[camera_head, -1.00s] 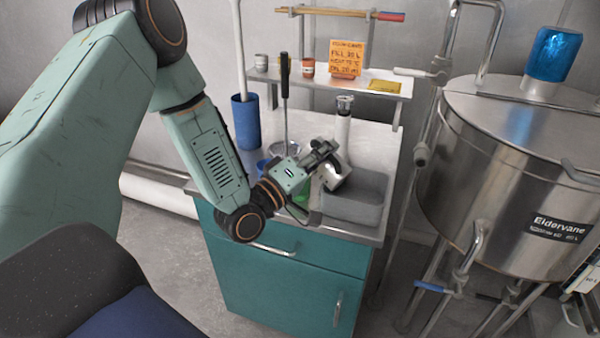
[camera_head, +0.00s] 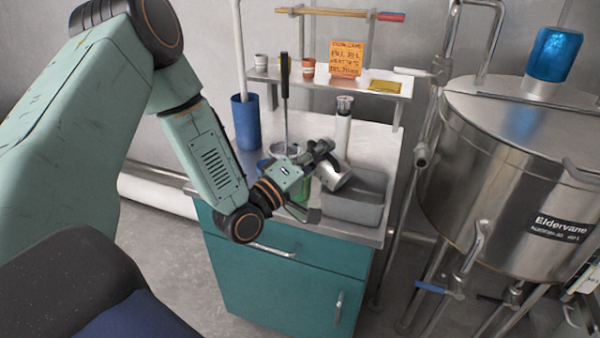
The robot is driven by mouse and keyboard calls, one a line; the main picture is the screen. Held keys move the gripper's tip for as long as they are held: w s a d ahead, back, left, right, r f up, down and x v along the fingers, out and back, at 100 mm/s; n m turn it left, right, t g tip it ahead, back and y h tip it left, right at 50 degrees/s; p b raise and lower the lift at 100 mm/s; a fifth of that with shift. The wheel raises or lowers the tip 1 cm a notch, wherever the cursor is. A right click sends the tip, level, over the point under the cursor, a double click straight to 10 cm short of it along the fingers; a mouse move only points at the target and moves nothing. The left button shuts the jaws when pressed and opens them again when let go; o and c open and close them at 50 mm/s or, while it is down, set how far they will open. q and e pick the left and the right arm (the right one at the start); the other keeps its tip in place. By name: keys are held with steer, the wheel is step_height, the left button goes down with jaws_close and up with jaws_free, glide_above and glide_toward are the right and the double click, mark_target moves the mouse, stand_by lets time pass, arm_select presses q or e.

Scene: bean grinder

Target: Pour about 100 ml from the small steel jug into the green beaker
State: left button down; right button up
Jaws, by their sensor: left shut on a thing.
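My left gripper (camera_head: 322,152) is shut on the small steel jug (camera_head: 334,177), which it holds tilted above the counter. The green beaker (camera_head: 301,192) stands below and just left of the jug, partly hidden behind my gripper and wrist. I cannot see the jug's mouth clearly, nor any liquid passing into the beaker. My right gripper is not in the view.
A grey bin (camera_head: 355,203) stands right of the jug. A white bottle (camera_head: 343,131) and a blue cylinder (camera_head: 246,122) stand behind on the counter (camera_head: 375,150). A shelf (camera_head: 350,84) holds small cups and an orange note. A large steel tank (camera_head: 500,170) stands at right.

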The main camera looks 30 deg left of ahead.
arm_select(q)
steer(key=shift+w+a+n, duration=0.1)
steer(key=shift+a+n, duration=0.2)
steer(key=shift+n, duration=0.1)
steer(key=shift+d+r+m, duration=0.1)
steer(key=shift+d+m, duration=0.2)
steer(key=shift+d+r+m+h+p, duration=0.2)
steer(key=shift+d+m+h+p, duration=0.3)
steer(key=shift+m, duration=0.4)
steer(key=shift+d+r+m+p, duration=0.1)
steer(key=shift+d+m+p, duration=0.25)
steer(key=shift+m, duration=0.55)
steer(key=shift+s+d+m+g, duration=0.1)
steer(key=shift+s+m+g, duration=0.1)
steer(key=shift+m+g, duration=0.2)
steer(key=shift+d+m+h+p, duration=0.25)
steer(key=shift+m+p, duration=0.35)
steer(key=shift+m, duration=0.3)
steer(key=shift+d+f+m, duration=0.1)
steer(key=shift+f+m, duration=0.2)
steer(key=shift+f, duration=0.05)
steer(key=shift+d+f, duration=0.1)
steer(key=shift+d, duration=0.05)
